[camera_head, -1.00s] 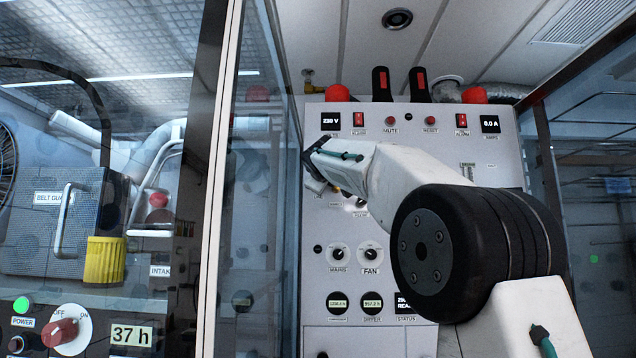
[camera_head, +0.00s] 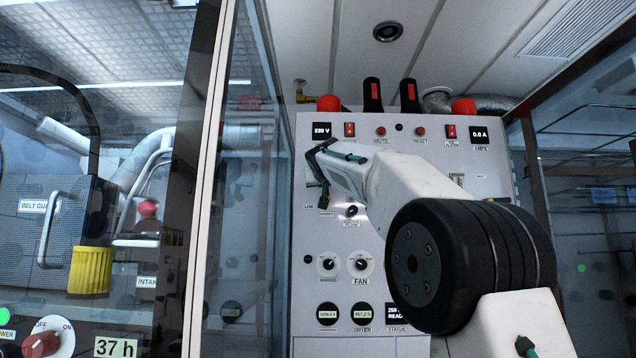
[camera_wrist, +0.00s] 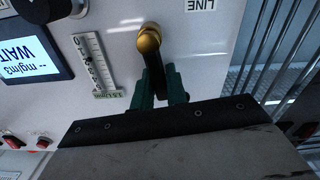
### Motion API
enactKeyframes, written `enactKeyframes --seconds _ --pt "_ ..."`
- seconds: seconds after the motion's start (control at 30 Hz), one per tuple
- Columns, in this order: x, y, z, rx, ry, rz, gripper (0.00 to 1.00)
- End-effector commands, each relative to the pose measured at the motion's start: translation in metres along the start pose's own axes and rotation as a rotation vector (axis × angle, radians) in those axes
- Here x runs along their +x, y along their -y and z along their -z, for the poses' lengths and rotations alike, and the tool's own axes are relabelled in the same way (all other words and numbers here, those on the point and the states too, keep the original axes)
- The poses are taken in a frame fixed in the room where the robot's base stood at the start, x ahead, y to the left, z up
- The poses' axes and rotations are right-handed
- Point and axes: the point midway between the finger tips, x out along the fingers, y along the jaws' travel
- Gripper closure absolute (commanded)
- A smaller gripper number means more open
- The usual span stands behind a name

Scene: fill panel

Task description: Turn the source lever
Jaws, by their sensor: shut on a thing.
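The lever (camera_wrist: 149,42) shows in the wrist view as a brass-coloured rounded end with a dark shaft, standing out from the pale panel. My gripper (camera_wrist: 160,84) has its green fingers closed on the dark shaft, just below the brass end in the picture. A "LINE" label (camera_wrist: 206,4) is on the panel to the right of the lever. In the head view, my gripper (camera_head: 318,172) is at the left part of the panel (camera_head: 303,285) and hides the lever. The lever's base is not clear.
Two round dials (camera_head: 328,264) and several gauges sit lower on the panel. Red switches (camera_head: 349,130) line its top. A glass partition (camera_head: 245,240) stands close on the left. The wrist view also shows a small scale (camera_wrist: 97,65) and a display (camera_wrist: 30,48) beside the lever.

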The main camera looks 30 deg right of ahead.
Motion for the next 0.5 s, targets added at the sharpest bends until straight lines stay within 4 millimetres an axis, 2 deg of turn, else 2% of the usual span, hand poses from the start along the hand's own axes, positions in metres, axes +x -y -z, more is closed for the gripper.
enactKeyframes --seconds 0.23,0.5 --pt "0.0 -0.0042 -0.0005 0.114 0.0 0.001 1.0" --pt "0.0001 -0.0055 -0.0011 0.161 0.001 0.002 1.0"
